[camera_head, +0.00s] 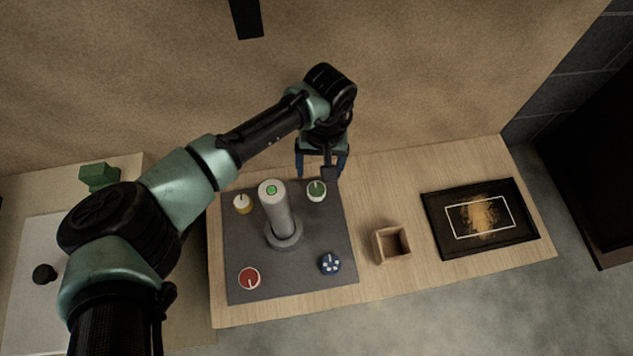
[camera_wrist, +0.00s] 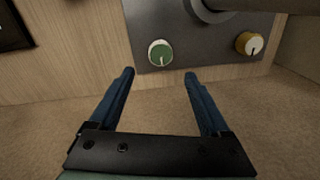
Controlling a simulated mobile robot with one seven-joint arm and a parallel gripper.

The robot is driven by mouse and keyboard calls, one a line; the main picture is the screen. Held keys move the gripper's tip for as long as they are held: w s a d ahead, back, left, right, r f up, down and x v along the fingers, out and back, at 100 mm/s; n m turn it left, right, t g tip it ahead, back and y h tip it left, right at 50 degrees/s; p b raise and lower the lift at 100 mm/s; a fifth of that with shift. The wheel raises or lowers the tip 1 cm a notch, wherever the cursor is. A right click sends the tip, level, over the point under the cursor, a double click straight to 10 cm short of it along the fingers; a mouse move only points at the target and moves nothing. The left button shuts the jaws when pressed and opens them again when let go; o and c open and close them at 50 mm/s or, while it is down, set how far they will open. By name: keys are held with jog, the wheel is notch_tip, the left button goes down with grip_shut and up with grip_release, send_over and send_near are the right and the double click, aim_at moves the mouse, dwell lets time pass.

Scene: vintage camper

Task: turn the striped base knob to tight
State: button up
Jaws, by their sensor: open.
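A dark grey panel (camera_head: 310,283) lies on the wooden table with a knob near each corner. The green knob (camera_head: 317,190) is at the back right, the yellow and white knob (camera_head: 243,204) at the back left, the red knob (camera_head: 250,278) at the front left and the blue knob with white dots (camera_head: 330,264) at the front right. I cannot tell which one is striped. My gripper (camera_head: 321,168) is open and empty, just behind the green knob. In the wrist view, the green knob (camera_wrist: 160,53) lies just beyond the gap between the fingertips (camera_wrist: 159,75), apart from them.
A grey post (camera_head: 278,218) with a green top stands upright mid-panel. Right of the panel are an open wooden box (camera_head: 391,244) and a black framed tray (camera_head: 437,222). A green block (camera_head: 98,177) sits at the left.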

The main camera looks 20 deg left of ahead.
aim_at(317, 188)
jog(key=f+b, duration=0.2)
jog(key=f, duration=0.2)
jog(key=f+b, duration=0.2)
jog(key=f, duration=0.3)
jog(key=shift+s+a+f+b, duration=0.1)
jog(key=shift+a+b, duration=0.1)
jog(key=shift+b, duration=0.2)
jog(key=shift+c, duration=0.2)
grip_shut()
